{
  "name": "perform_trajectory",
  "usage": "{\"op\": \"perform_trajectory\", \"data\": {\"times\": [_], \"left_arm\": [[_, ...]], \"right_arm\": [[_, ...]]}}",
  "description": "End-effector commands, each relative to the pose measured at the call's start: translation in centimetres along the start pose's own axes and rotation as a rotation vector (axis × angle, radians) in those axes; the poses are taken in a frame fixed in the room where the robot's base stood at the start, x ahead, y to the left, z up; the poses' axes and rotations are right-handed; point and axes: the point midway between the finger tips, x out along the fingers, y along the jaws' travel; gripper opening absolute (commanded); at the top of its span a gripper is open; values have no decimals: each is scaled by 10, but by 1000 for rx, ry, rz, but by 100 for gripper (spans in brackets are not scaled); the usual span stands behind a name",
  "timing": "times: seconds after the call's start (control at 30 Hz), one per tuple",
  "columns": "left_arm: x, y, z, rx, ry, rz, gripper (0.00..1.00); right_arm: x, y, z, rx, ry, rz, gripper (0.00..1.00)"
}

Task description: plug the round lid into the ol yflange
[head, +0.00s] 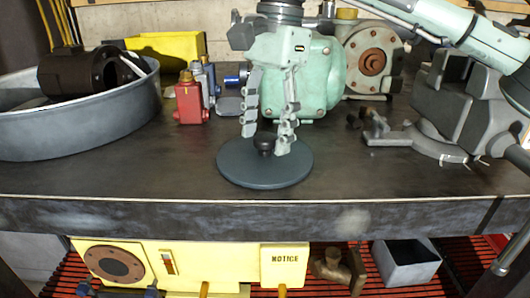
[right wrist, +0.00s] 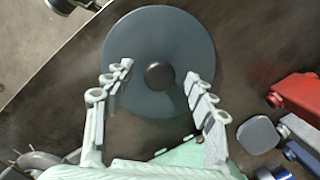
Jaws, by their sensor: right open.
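The round lid (head: 265,176) is a flat dark blue-grey disc with a black knob (head: 264,146) in its middle. It lies on the workbench near the front edge, and it also shows in the right wrist view (right wrist: 158,40). My right gripper (head: 265,141) points down over the lid, open and empty, with one finger on each side of the knob. A dark motor (head: 75,74) with a round open end lies in the grey tub. A beige motor (head: 356,45) with a rust-brown flange (head: 372,62) stands at the back. I cannot tell which flange is the oily one. My left gripper is not visible.
A grey tub (head: 70,132) stands at left. A red and a blue-grey part (head: 188,102) stand beside a yellow bin (head: 180,46). A mint-green motor (head: 325,85) is behind my gripper, and a grey vise (head: 455,110) is at right. The bench front is clear around the lid.

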Motion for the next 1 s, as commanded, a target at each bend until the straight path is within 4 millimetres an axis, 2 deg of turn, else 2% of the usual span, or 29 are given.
{"op": "perform_trajectory", "data": {"times": [0.3, 0.7, 1.0], "left_arm": [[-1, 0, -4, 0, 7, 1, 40], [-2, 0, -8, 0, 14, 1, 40], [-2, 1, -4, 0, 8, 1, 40]], "right_arm": [[0, 0, 0, 0, 0, 0, 56], [0, 0, 0, 0, 0, 0, 7], [-5, 0, 1, 0, 0, -2, 6]]}}
